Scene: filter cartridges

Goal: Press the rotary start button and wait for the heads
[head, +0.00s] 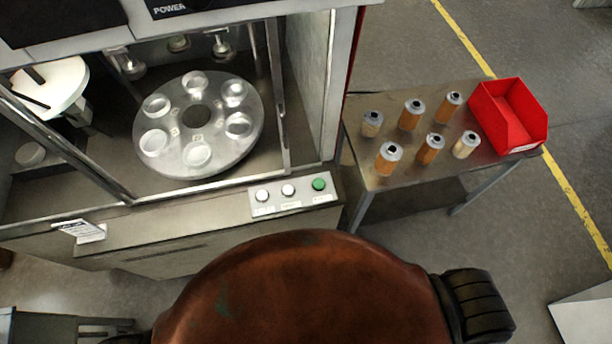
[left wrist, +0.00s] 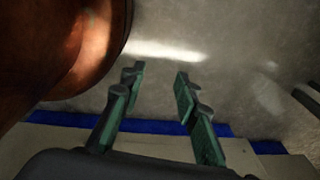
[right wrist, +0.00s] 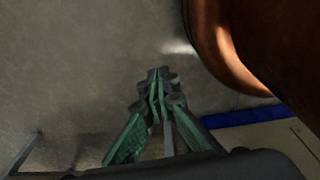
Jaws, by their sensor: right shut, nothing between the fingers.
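A button panel (head: 292,196) on the front of the machine carries two pale round buttons, one on the left (head: 262,195) and one in the middle (head: 288,190), and a green button (head: 319,184) on the right. Their labels are too small to read. The round rotary plate (head: 196,115) inside the machine holds several clear round cups. Metal heads (head: 222,45) hang above its far side. My left gripper (left wrist: 158,82) is open and empty over the floor. My right gripper (right wrist: 157,76) is shut and empty, also over the floor. Neither gripper shows in the head view.
A side table (head: 380,176) at the right bears several orange and cream filter cartridges (head: 430,148) and a red bin (head: 510,118). A white stool-like disc (head: 50,88) stands at the left inside the machine. A small label card (head: 82,231) sits on the machine's front ledge.

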